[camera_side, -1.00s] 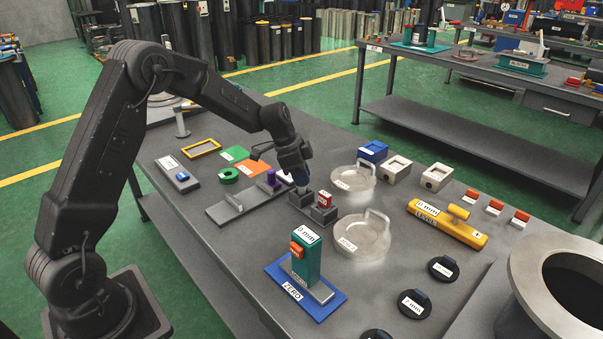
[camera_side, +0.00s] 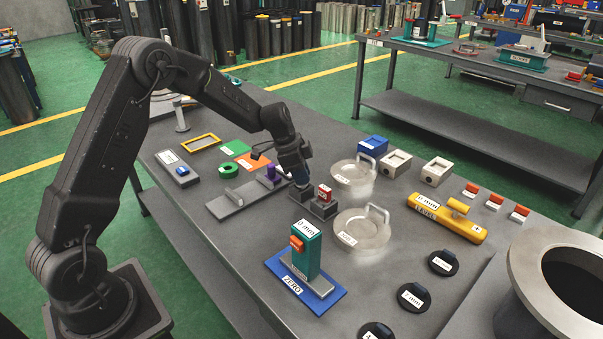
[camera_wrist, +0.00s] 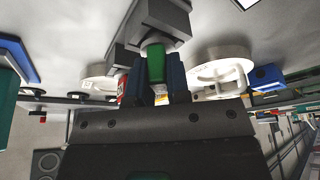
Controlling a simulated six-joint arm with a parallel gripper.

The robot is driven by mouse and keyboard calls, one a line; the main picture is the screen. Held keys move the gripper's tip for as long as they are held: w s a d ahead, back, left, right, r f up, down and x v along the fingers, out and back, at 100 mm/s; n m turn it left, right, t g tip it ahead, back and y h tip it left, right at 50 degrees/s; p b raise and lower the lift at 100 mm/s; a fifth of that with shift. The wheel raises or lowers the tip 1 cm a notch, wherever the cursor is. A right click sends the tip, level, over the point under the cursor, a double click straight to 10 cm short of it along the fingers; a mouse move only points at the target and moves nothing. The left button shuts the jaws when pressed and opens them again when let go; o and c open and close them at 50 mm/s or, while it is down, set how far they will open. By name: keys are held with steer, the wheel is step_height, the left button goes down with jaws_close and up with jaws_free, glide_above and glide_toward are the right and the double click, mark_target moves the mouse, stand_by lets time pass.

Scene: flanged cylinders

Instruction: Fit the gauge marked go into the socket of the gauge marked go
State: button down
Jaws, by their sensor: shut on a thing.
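My gripper (camera_wrist: 161,72) is shut on a green gauge (camera_wrist: 155,62), which sits between its two dark blue fingers in the wrist view. The far end of the green gauge meets a grey socket block (camera_wrist: 157,14) at a pale round part. I cannot tell how deep it sits or read its marking. A red gauge with a white label (camera_side: 324,193) stands in the block's right part, close beside my gripper.
Clear round dishes (camera_side: 362,236) with handles are to the right. A teal block on a blue ZERO base (camera_side: 306,289) stands in front. Bare table lies at the front left.

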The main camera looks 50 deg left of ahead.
steer(key=c, duration=1)
jaws_free()
steer(key=shift+r, duration=0.15)
steer(key=v, duration=0.6)
steer(key=shift+r, duration=0.4)
steer(key=shift+s+a, duration=0.15)
steer(key=s+d+r+n+t+y, duration=0.1)
steer(key=s+d+r+n, duration=0.1)
steer(key=s+d+r, duration=0.3)
steer(key=s+d+r+n, duration=0.2)
steer(key=s+d+r, duration=0.1)
steer(key=s+r, duration=0.4)
steer(key=s+d+n+t+y, duration=0.1)
steer(key=s+n, duration=0.1)
steer(key=s, duration=0.7)
steer(key=s+d+n, duration=0.2)
steer(key=s+n, duration=0.1)
steer(key=s, duration=0.6)
steer(key=shift+d+f+t+y, duration=0.15)
steer(key=shift+d+t+y, duration=0.15)
steer(key=shift+t+y, duration=0.1)
